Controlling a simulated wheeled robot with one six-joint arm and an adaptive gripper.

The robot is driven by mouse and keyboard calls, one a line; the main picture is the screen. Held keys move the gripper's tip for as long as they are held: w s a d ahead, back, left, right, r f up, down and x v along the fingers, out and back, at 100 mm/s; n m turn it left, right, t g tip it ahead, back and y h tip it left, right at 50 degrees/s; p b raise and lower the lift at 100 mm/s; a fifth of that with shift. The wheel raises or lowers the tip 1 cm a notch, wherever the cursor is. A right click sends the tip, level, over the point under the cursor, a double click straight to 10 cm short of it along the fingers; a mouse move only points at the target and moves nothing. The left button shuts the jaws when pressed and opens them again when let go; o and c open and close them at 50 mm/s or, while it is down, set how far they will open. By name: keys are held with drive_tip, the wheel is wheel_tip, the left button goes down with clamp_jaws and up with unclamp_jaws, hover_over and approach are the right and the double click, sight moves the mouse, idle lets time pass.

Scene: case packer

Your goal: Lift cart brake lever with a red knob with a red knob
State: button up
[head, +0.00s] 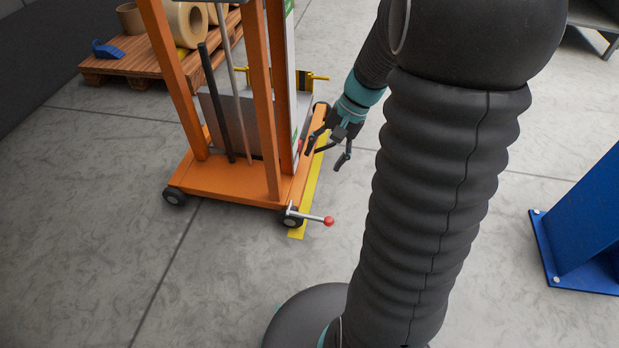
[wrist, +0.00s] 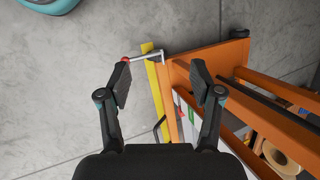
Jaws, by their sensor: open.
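The brake lever is a short metal bar with a red knob (head: 328,221) at its end. It sticks out from the front right wheel corner of the orange cart (head: 222,180), low above the floor. In the wrist view the lever (wrist: 146,56) lies beyond my fingertips, and its red end is partly hidden by the left finger. My gripper (head: 329,157) is open and empty, with its fingers spread. In the head view it is above and behind the knob, beside the cart's right edge. In the wrist view the gripper (wrist: 160,90) spans the cart's edge and does not touch the lever.
A yellow floor stripe (head: 297,233) runs along the cart's right side. Orange uprights and poles stand on the cart. A wooden pallet (head: 137,66) with rolls is behind it. A blue post base (head: 585,235) stands at the right. Floor around the knob is clear.

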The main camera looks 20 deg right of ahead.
drive_tip(key=w+d+f+m+t+y, duration=0.1)
drive_tip(key=w+d+f+m+y, duration=0.15)
drive_tip(key=d+f, duration=0.4)
drive_tip(key=w+d+f+m+y, duration=0.1)
drive_tip(key=d+f+m+y, duration=0.15)
drive_tip(key=f, duration=0.75)
drive_tip(key=m+t+y+b, duration=0.2)
drive_tip(key=m+t, duration=0.3)
drive_tip(key=m, duration=0.3)
approach(328, 221)
drive_tip(key=x, duration=0.7)
drive_tip(key=f+x, duration=0.1)
drive_tip(key=x, duration=0.2)
drive_tip(key=shift+w+d+f, duration=0.15)
drive_tip(key=shift+w+f, duration=0.1)
drive_tip(key=shift+w, duration=0.1)
drive_tip(key=shift+c, duration=0.2)
clamp_jaws()
